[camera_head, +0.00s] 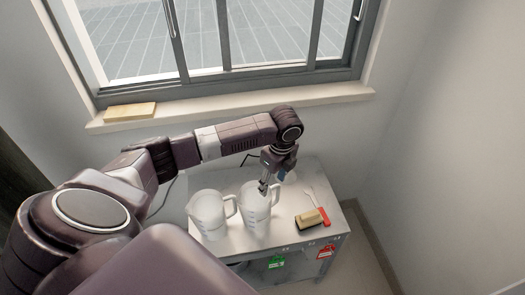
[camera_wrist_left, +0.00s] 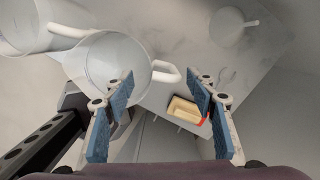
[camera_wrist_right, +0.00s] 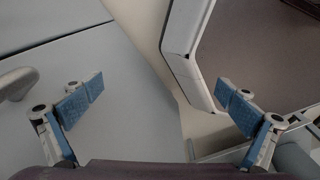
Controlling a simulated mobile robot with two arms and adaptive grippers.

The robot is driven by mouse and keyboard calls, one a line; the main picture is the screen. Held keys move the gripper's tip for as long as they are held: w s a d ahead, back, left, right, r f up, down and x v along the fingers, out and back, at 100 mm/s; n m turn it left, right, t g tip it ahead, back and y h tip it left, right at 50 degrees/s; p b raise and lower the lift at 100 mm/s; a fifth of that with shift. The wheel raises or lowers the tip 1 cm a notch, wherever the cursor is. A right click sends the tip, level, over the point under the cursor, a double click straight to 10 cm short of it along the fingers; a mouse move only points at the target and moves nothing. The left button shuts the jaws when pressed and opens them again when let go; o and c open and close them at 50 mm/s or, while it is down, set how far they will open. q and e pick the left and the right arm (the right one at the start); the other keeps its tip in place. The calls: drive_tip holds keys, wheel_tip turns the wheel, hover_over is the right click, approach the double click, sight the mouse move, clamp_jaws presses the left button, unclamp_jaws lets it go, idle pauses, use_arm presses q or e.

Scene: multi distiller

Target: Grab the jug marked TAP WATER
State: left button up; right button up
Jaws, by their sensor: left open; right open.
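Two clear, tapered jugs stand upright side by side on a small table (camera_head: 237,250): a left jug (camera_head: 207,216) and a right jug (camera_head: 254,217). No TAP WATER marking is readable on either. My left gripper (camera_head: 270,183) is open and empty, above the right jug's rim and handle side. In the left wrist view, the right jug (camera_wrist_left: 112,62) and its handle appear beyond the open fingers (camera_wrist_left: 163,88), the handle lined up between them. The left jug (camera_wrist_left: 22,28) is partly cut off there. My right gripper (camera_wrist_right: 165,95) is open and empty, away from the jugs.
A yellow sponge or brush block (camera_head: 308,218) lies on the table right of the jugs, beside a red-ended tool (camera_head: 326,222). Green (camera_head: 276,262) and red (camera_head: 326,251) tags hang at the front. Another yellow block (camera_head: 130,111) lies on the windowsill. Pale panels (camera_wrist_right: 115,120) lie near my right gripper.

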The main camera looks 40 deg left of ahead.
use_arm(q)
drive_tip(key=f, duration=0.6)
drive_tip(key=shift+w+a+p, duration=0.2)
drive_tip(key=shift+a+p, duration=0.15)
drive_tip(key=shift+p, duration=0.05)
drive_tip(key=shift+c, duration=0.5)
clamp_jaws()
drive_tip(key=shift+r, duration=0.1)
